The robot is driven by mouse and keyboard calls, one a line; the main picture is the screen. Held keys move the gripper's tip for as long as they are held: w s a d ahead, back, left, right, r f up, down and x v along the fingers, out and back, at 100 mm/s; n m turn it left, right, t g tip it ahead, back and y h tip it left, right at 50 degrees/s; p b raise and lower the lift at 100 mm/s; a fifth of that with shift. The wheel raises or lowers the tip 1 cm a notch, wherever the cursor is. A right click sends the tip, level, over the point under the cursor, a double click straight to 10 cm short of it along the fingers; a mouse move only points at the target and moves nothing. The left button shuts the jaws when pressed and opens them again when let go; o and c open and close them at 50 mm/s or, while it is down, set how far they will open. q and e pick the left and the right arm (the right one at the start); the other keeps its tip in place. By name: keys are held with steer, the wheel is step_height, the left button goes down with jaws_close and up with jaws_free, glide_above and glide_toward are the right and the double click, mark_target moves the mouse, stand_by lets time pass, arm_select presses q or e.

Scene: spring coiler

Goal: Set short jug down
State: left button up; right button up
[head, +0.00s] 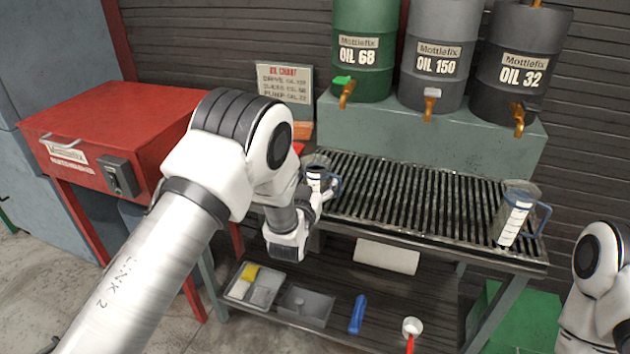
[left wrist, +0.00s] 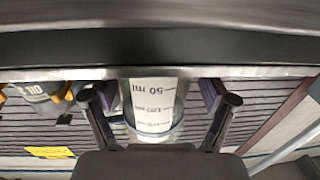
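The short jug (head: 316,168) is clear, with a white scale and a blue handle. It stands upright at the left end of the grated bench top (head: 420,185), partly hidden by my left gripper (head: 318,190). In the left wrist view the jug (left wrist: 153,108) shows its scale with "50 ml" upside down. The left fingers are spread on either side of it, with a gap visible on the right side. A second jug (head: 515,212) with a blue handle stands at the right end of the grate. My right gripper is out of view.
Three oil drums, green (head: 362,45), grey (head: 437,60) and dark (head: 520,65), stand behind the grate with taps facing it. A red cabinet (head: 105,140) is at left. The grate's middle is clear. The lower shelf holds trays (head: 262,285) and a blue tool (head: 357,314).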

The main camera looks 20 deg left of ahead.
arm_select(q)
steer(key=shift+r, duration=0.1)
steer(key=shift+s, duration=0.35)
steer(key=s, duration=0.7)
steer(key=shift+d+b, duration=0.25)
steer(key=shift+b, duration=0.05)
